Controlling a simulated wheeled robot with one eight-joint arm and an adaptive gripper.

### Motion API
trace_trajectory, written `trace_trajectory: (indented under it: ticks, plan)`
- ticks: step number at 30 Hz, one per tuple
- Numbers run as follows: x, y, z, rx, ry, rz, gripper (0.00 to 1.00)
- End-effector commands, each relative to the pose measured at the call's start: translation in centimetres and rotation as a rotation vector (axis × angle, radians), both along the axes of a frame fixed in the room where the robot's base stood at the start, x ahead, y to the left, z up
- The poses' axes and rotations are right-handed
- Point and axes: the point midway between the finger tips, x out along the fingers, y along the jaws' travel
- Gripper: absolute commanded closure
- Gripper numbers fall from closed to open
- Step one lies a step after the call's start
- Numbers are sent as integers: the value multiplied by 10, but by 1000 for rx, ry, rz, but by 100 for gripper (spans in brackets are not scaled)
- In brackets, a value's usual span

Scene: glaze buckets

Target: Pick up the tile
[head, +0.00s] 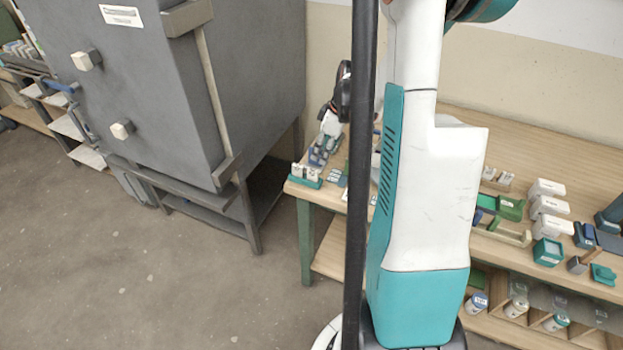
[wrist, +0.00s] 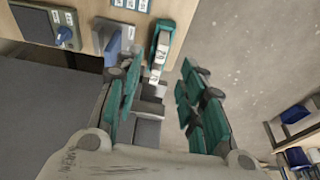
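My gripper (wrist: 165,72) is open, with its teal-padded fingers apart and nothing seen held between them. In the wrist view, a teal rack (wrist: 163,28) with small white tiles (wrist: 157,55) lies ahead of the fingertips, nearer the left finger. In the head view, the rack (head: 304,181) stands at the left front corner of the wooden table, with the upright white tiles (head: 305,171) in it. Flat pieces with white labels (wrist: 128,4) lie beside the rack. I cannot tell which tile the task means.
A grey kiln-like cabinet (head: 239,70) stands left of the table (head: 540,155). White boxes (head: 547,188) and green holders (head: 500,206) crowd the table's right. The floor (head: 150,270) in front is clear.

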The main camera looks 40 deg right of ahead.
Motion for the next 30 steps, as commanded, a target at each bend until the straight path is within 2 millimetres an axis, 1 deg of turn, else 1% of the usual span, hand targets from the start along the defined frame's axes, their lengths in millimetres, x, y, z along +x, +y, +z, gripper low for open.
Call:
trace_trajectory:
  ticks: [1, 3, 6, 9, 16, 22, 25, 27, 30]
  plan:
    - [3, 1, -14, 0, 0, 1, 63]
    - [7, 3, -26, 0, 0, 0, 63]
    - [11, 4, -40, 0, 0, 0, 63]
    - [13, 6, -48, -1, -1, 0, 63]
    - [16, 8, -58, -1, -1, 0, 63]
    - [26, 16, -85, -1, -1, 0, 63]
    - [29, 16, -96, -1, -1, 0, 63]
    - [30, 17, -100, -1, -1, 0, 63]
    - [30, 17, -99, 0, -1, -1, 63]
